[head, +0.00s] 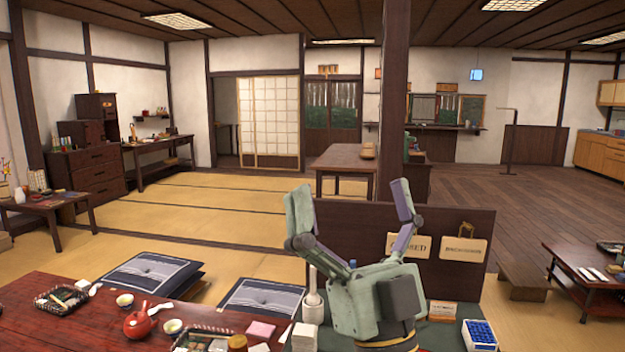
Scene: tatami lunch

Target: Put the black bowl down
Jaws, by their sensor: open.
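My gripper (355,215) stands in the lower middle of the head view with its fingers pointing up. The two fingers are spread wide apart and nothing shows between them. I cannot pick out a black bowl with certainty in this view. My gripper's body hides part of the dark green surface and the brown sign board behind it.
The red table (60,335) at lower left holds a dark tray (41,302), a red teapot (137,325) and small cups. A low table (563,262) stands at far right.

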